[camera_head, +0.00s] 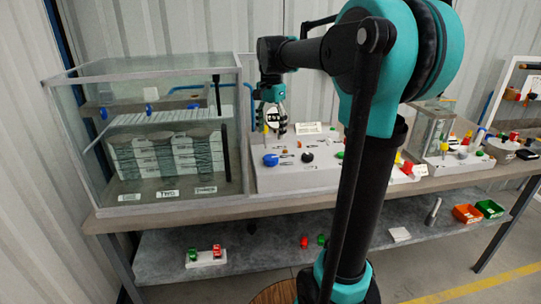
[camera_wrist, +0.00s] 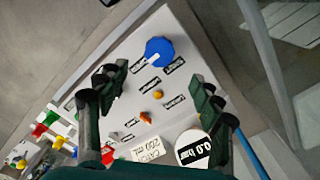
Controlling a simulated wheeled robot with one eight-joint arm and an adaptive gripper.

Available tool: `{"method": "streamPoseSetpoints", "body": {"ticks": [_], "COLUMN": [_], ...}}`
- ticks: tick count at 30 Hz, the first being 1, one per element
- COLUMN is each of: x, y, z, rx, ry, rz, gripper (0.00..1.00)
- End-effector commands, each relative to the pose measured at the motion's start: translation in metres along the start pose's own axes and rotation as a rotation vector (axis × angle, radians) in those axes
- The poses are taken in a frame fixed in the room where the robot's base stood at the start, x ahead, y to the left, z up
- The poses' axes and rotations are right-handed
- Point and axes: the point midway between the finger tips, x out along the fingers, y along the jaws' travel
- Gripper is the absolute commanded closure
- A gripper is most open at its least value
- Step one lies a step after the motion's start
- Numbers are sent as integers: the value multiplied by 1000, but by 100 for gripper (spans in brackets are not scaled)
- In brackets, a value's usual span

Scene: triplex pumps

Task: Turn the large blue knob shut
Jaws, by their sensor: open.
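The large blue knob (camera_head: 270,160) sits on the left of the sloped white panel (camera_head: 300,178) on the bench. In the wrist view the blue knob (camera_wrist: 158,48) has a pale mark on its rim and lies beyond my fingertips. My gripper (camera_head: 274,129) hangs above the panel, over the knob area, apart from it. In the wrist view my gripper (camera_wrist: 158,85) is open and empty, with its two dark fingers wide apart. Between the fingers, small orange knobs (camera_wrist: 157,93) show on the panel.
A round gauge (camera_wrist: 194,149) reading 0.0 bar stands close by the right finger. A glass tank (camera_head: 165,140) stands left of the panel. A black knob (camera_head: 307,157) and red and yellow parts are to the right. Red and green bins (camera_head: 467,213) sit on the lower shelf.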

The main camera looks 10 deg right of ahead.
Motion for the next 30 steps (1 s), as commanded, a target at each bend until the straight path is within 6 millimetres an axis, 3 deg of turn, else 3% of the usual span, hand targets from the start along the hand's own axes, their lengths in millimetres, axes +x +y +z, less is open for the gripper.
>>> {"method": "streamPoseSetpoints", "body": {"ticks": [9,15,28,30], "x": [62,88,99,99], "y": [0,0,0,0], "z": [0,0,0,0], "rx": [-1,-1,-1,-1], "ry": [0,0,0,0], "rz": [0,0,0,0], "gripper": [34,34,34,40]}}
